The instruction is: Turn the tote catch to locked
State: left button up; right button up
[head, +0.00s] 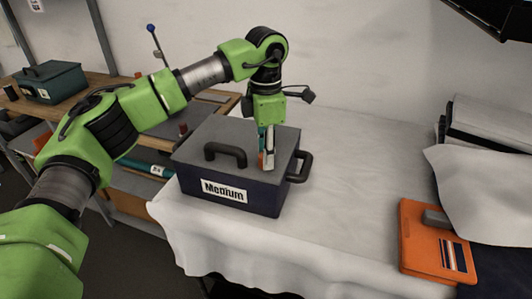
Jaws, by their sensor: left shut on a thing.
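The tote (228,172) is a dark box with a grey lid, a black handle on top, another handle at its right side and a white "Medium" label on the front. It stands on the cloth-covered table. My left gripper (267,160) points down at the right part of the lid, near the front edge. Its jaws are shut on the tote catch, which is mostly hidden by the fingers. I cannot tell which way the catch is turned. My right gripper is not in view.
The white-covered table (330,205) is clear right of the tote. An orange case (420,245) lies near the right edge, with a draped stack (480,185) behind it. At the left, a wooden bench (90,105) holds a green case (50,82).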

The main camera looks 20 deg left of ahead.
pick_arm(q)
jog(key=o, duration=0.8)
notch_tip(320, 180, up, 12)
jog(key=shift+r, duration=0.1)
dwell(0.3)
